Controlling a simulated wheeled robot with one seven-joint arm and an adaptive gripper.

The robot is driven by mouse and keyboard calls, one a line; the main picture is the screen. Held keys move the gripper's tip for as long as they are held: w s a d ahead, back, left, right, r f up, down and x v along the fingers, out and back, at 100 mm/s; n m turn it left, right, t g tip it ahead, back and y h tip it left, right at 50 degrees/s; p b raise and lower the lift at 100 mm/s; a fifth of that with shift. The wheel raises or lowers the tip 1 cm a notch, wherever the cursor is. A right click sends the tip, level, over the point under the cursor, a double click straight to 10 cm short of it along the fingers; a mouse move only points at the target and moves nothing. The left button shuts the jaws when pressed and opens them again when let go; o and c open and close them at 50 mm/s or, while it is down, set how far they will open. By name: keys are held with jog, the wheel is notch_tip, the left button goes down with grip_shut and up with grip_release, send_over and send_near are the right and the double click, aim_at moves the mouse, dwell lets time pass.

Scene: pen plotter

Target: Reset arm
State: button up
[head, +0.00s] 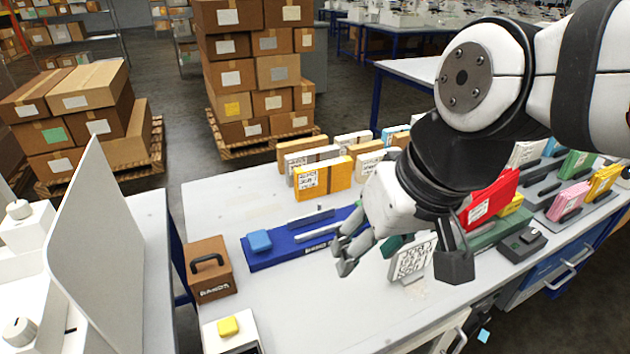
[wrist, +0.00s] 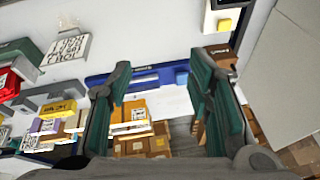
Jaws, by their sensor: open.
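My gripper (head: 352,256) hangs over the white table (head: 390,318) at the end of my bent arm. Its fingers are apart, with nothing seen between them. The wrist view also shows the gripper (wrist: 160,85), with its green-lined fingers spread. Beyond them lies the blue plotter base (head: 290,250), which also shows in the wrist view (wrist: 150,77). A blue block (head: 259,241) sits at its left end.
A brown case with a handle (head: 209,268) and a white unit with a yellow button (head: 228,327) stand at the table's left. Yellow boxes (head: 322,178) and colored packets (head: 490,198) line the back and right. A white panel (head: 95,255) rises at far left. The front middle is clear.

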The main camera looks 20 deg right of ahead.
jog(key=shift+n+g+h, duration=0.4)
jog(key=shift+g+h, duration=0.2)
jog(key=shift+h, duration=0.1)
jog(key=s, duration=0.1)
jog(key=s+d, duration=0.1)
jog(key=s, duration=0.3)
jog(key=shift+d, duration=0.4)
notch_tip(320, 180, up, 6)
jog(key=t+p, duration=0.1)
jog(key=p, duration=0.3)
jog(key=shift+p, duration=0.35)
jog(key=shift+w, duration=0.15)
